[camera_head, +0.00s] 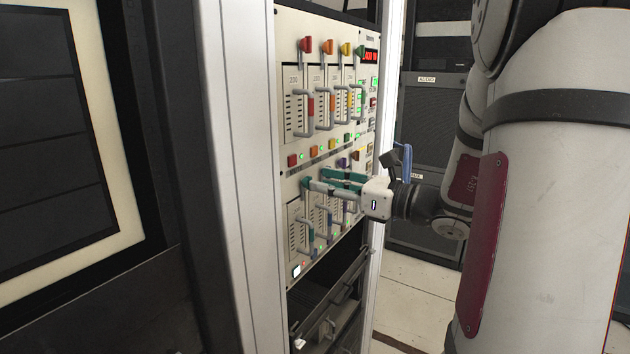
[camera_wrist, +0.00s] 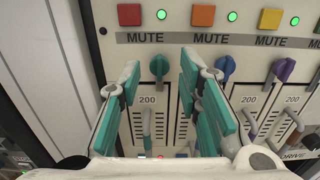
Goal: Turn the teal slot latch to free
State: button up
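The teal slot latch (camera_wrist: 159,67) sits at the top of the leftmost slot in the lower row, under a red MUTE button. Its narrow end points about straight down. It also shows small in the head view (camera_head: 307,183). My gripper (camera_wrist: 160,76) is open, with its teal-padded fingers on either side of the latch and a visible gap to each. In the head view my gripper (camera_head: 318,179) reaches in from the right to the panel, partly hiding the other lower latches. Whether the fingertips touch the panel cannot be told.
A blue latch (camera_wrist: 225,68) sits just right of my right finger, with a purple latch (camera_wrist: 283,70) beyond. A grey module handle (camera_wrist: 147,122) stands out below the teal latch. Upper slots carry red, orange and yellow latches (camera_head: 326,47). An open drawer (camera_head: 330,320) lies below.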

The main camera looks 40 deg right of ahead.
jog(key=shift+x, duration=1.65)
grip_shut()
